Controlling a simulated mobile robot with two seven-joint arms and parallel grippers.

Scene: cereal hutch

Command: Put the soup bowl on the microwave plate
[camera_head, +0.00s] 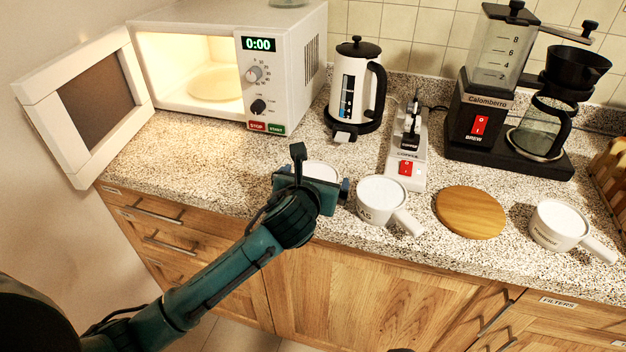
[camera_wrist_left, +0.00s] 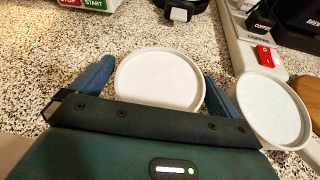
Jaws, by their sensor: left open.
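A round white bowl (camera_head: 321,171) stands on the counter, mostly hidden behind my left gripper in the head view. In the left wrist view the bowl (camera_wrist_left: 160,78) lies between the two blue fingers. My left gripper (camera_head: 314,184) is open, with one finger on each side of the bowl; I cannot tell whether they touch it. Two similar white handled bowls stand to the right, one close by (camera_head: 382,198) and one farther (camera_head: 559,224). I cannot read which is labelled soup. The microwave (camera_head: 290,75) is open, with its pale round plate (camera_head: 215,84) inside, bare.
The microwave door (camera_head: 88,105) swings out to the left. A white kettle (camera_head: 355,88), a switch strip (camera_head: 408,150) and a coffee maker (camera_head: 490,100) stand behind. A wooden disc (camera_head: 470,212) lies between the handled bowls. The counter before the microwave is clear.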

